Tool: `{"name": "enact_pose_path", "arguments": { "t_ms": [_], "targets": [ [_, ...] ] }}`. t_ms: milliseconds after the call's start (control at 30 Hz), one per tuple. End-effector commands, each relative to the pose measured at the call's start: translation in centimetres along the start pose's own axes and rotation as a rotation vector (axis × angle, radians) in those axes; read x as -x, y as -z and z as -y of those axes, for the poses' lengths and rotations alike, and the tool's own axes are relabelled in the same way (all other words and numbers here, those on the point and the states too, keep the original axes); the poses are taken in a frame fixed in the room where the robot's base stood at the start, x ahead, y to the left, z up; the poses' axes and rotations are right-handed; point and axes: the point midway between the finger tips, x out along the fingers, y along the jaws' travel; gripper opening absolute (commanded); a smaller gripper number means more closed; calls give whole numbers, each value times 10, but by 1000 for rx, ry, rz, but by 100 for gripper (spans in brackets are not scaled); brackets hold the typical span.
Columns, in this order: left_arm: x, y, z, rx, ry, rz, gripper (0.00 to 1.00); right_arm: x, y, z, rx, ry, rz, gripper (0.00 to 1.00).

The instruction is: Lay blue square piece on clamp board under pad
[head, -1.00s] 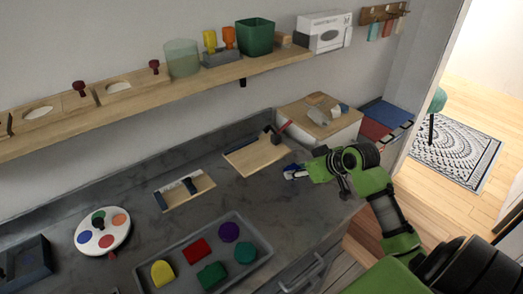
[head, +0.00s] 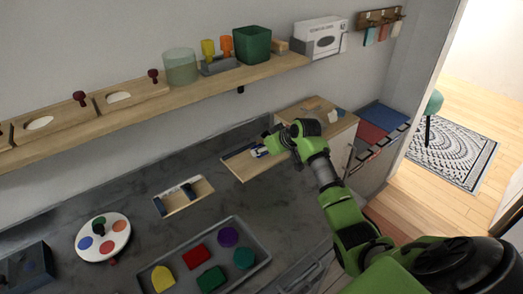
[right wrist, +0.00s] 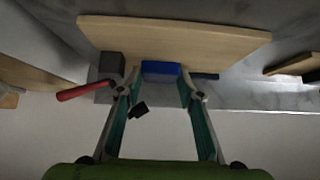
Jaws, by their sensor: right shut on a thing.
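The blue square piece (right wrist: 161,69) is between the fingertips of my right gripper (right wrist: 160,80), shown in the right wrist view. My right gripper (head: 263,149) is over the wooden clamp board (head: 252,173) in the head view and hides much of the clamp. In the right wrist view the clamp board (right wrist: 180,38) lies just beyond the piece; I cannot tell whether they touch. A dark clamp block (right wrist: 109,66) and a red handle (right wrist: 84,92) are left of the fingers. A small black part (right wrist: 138,109), perhaps the pad, shows between the fingers. My left gripper is out of view.
A small wooden tray (head: 203,187) sits left of the board. A grey tray (head: 178,289) with several coloured pieces is in front. A wooden-topped box (head: 330,128) stands right of the board. The shelf (head: 190,86) runs along the wall above.

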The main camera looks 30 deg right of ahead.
Motion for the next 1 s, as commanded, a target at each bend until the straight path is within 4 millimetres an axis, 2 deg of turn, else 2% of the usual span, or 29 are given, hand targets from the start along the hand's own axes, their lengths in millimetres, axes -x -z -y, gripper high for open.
{"name": "enact_pose_path", "arguments": {
  "t_ms": [67, 200, 567, 600, 667, 1000],
  "targets": [
    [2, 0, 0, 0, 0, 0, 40, -6, 10, 1, 0, 2, -2, 7],
    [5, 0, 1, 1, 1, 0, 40, -16, -2, 1, -1, 1, 0, 7],
    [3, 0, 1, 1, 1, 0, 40, -19, -6, 0, 1, 0, 0, 7],
    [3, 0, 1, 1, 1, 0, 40, -20, -6, 0, 1, 0, 1, 37],
    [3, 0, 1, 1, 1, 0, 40, -19, -6, 0, 1, 0, 1, 51],
    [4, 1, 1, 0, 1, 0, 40, -18, -5, 0, 1, 0, 0, 51]
  ]
}}
